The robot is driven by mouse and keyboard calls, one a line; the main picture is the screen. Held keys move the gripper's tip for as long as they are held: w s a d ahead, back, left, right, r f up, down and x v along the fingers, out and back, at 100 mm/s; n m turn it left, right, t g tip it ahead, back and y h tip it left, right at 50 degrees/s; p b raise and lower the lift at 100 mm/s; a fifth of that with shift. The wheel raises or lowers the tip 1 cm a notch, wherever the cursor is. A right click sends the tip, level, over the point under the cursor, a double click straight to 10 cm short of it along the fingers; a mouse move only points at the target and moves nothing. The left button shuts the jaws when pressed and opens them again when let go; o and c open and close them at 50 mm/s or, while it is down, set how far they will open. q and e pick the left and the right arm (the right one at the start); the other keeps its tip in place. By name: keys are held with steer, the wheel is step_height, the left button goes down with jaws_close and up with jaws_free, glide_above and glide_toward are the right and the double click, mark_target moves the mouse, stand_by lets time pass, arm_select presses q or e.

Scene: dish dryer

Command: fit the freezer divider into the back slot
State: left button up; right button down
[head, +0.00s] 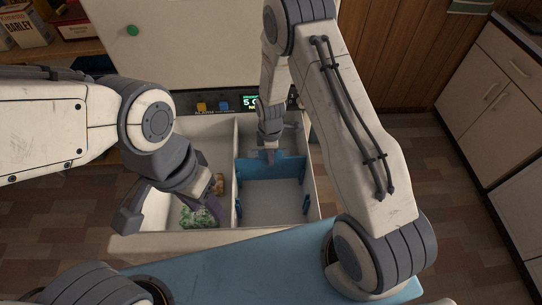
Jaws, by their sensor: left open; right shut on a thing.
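The open white freezer (175,239) has a white wall splitting it into left and right compartments. The blue divider (285,169) spans the back part of the right compartment. My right gripper (270,153) is shut on the divider's top edge, near its middle. Blue slot pieces (306,204) show on the compartment's side walls nearer the front. The back slot is hard to make out behind the divider's ends, so I cannot tell whether the divider is seated in it. My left gripper (160,212) is open and empty over the left compartment.
A green package (199,216) and a small brown item (219,183) lie in the left compartment. A lit display panel (250,101) is behind the freezer's back edge. The right compartment's floor is bare in front of the divider.

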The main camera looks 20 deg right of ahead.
steer(key=shift+f+b, duration=1.25)
steer(key=shift+f, duration=0.7)
steer(key=c, duration=0.8)
jaws_free()
steer(key=shift+c, duration=0.2)
steer(key=shift+r, duration=0.1)
step_height(320, 180, up, 10)
steer(key=shift+r+p, duration=0.15)
steer(key=shift+p, duration=0.45)
